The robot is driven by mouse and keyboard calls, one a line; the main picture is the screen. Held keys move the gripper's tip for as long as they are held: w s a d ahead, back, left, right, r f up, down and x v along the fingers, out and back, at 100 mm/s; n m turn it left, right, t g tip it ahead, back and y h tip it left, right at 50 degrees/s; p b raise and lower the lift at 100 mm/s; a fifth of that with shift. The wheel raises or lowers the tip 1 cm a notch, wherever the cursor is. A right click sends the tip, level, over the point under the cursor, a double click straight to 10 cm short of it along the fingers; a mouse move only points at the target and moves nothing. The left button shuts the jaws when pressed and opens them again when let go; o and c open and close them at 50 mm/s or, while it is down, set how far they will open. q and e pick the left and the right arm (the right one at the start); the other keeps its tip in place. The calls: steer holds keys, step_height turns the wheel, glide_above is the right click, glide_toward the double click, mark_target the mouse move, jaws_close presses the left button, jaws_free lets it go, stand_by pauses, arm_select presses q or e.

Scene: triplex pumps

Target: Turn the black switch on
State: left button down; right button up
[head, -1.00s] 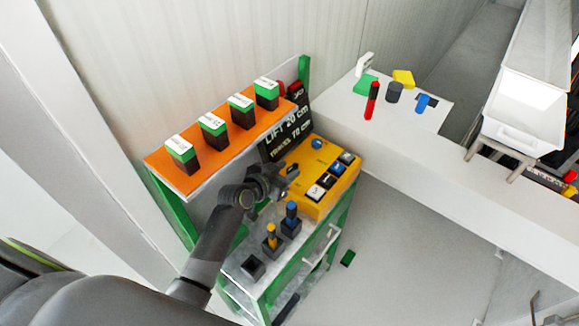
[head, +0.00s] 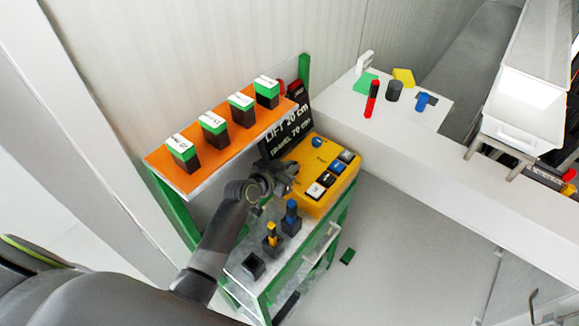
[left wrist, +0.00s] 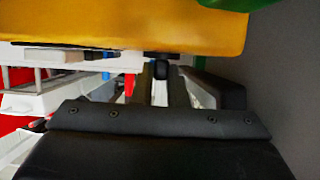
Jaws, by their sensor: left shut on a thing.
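The yellow control box (head: 318,207) sits at the right end of the green-framed cart. Its top carries a blue round knob (head: 317,142) and several black, blue and white buttons. In the left wrist view the underside edge of the yellow box (left wrist: 120,30) fills the top. A small black switch knob (left wrist: 163,69) sticks out below it, between the finger pads. My left gripper (head: 288,174) is at the box's left side, shut on this black switch. In the head view the gripper hides the switch. My right gripper is not in view.
An orange shelf (head: 200,181) with several green-topped black blocks stands behind my arm. Black sockets with a yellow peg (head: 271,232) and a blue peg (head: 292,209) are just below the gripper.

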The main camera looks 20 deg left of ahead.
arm_select(q)
steer(key=p, duration=0.1)
steer(key=n+y+p, duration=0.1)
steer(key=shift+s+d+r+p, duration=0.1)
steer(key=shift+r+p, duration=0.15)
steer(key=shift+p, duration=0.1)
steer(key=shift+f+n+t+y+p, duration=0.3)
steer(key=shift+n+y+p, duration=0.7)
steer(key=shift+y+p, duration=0.2)
steer(key=c, duration=1.4)
jaws_free()
steer(key=shift+c, duration=0.2)
steer(key=shift+r, duration=0.1)
steer(key=shift+r+b, duration=0.3)
steer(key=shift+r, duration=0.25)
step_height(320, 180, up, 9)
steer(key=b, duration=0.1)
steer(key=shift+f+b, duration=0.15)
steer(key=shift+b, duration=0.2)
steer(key=shift+o, duration=0.3)
